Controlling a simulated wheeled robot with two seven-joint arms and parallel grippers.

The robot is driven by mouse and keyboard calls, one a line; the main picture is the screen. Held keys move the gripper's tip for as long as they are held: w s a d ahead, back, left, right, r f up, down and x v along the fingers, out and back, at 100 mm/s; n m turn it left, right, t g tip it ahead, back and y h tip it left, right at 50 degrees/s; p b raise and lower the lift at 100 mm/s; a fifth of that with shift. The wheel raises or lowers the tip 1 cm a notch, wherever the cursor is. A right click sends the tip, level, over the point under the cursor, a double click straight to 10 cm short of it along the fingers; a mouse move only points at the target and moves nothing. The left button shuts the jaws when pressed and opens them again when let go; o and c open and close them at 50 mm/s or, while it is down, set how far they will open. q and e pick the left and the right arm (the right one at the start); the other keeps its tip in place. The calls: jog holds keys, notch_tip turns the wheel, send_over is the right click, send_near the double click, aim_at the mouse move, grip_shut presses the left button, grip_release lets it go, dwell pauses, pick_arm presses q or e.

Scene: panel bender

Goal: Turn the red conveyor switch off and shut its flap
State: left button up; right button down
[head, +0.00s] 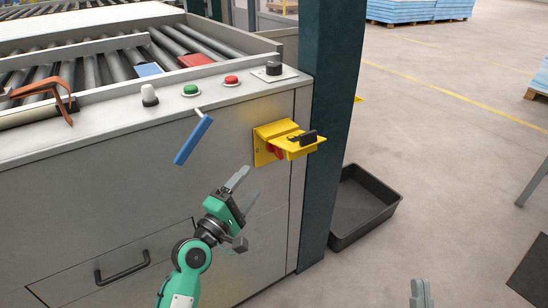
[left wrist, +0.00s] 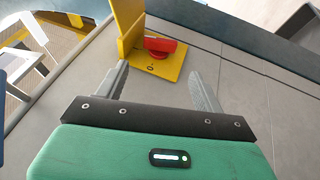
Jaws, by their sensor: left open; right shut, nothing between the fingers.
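The yellow switch housing (head: 263,148) is on the front of the grey machine, near its right corner. Its yellow flap (head: 300,148) stands open, sticking out from the panel, with a black grip (head: 303,136) on it. The red switch (head: 278,153) shows partly under the flap. In the left wrist view the red switch (left wrist: 163,46) lies across its yellow plate, beside the raised flap (left wrist: 128,25). My left gripper (head: 252,180) is open and empty, below and left of the housing, its fingers pointing toward it. My right gripper (head: 421,292) shows only partly at the bottom edge, shut and empty.
A blue-handled lever (head: 194,140) sticks out left of the housing. A green button (head: 190,90), a red button (head: 231,80) and a black knob (head: 273,69) sit on the ledge above. A dark post (head: 335,110) and a black tray (head: 362,205) are to the right.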

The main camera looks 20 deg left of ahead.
aim_at(277, 152)
pick_arm(q)
jog(key=x, duration=1)
jog(key=shift+b, duration=0.35)
jog(key=shift+w+d+r, duration=0.1)
jog(key=shift+w, duration=0.55)
pick_arm(e)
jog(key=r+t, duration=0.1)
jog(key=s+d+r+t, duration=0.1)
jog(key=shift+r, duration=0.35)
jog(key=shift+w+r, duration=0.1)
pick_arm(q)
jog(key=c, duration=0.7)
